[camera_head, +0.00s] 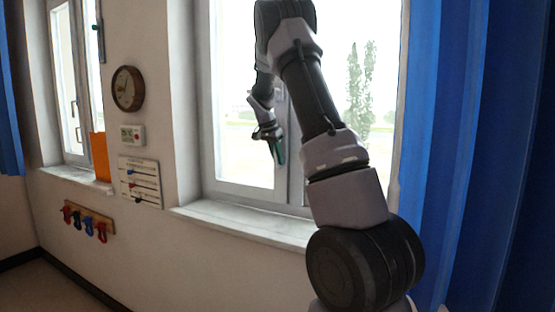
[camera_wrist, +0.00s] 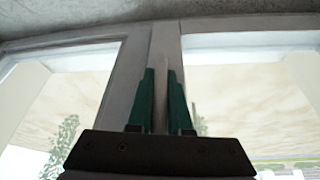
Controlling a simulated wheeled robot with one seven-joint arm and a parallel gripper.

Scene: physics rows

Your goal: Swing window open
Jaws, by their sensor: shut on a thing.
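The window (camera_head: 243,191) has a pale frame and two glass panes, with my arm crossing in front of its middle. It looks shut or nearly shut; I cannot tell exactly. My gripper (camera_head: 278,150) is at the upright bar between the panes, its green fingers pointing down in the head view. In the wrist view my gripper (camera_wrist: 160,100) has its two green fingers on either side of a narrow pale window handle (camera_wrist: 160,62) and is shut on it. The handle's lower end is hidden behind the black gripper body. In the head view the gripper hides the handle.
A stone sill (camera_head: 250,222) runs below the window. A blue curtain (camera_head: 455,150) hangs close on the right. On the wall to the left are a clock (camera_head: 127,88), a small display (camera_head: 132,135) and a board (camera_head: 140,182). A second window (camera_head: 75,100) stands further left.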

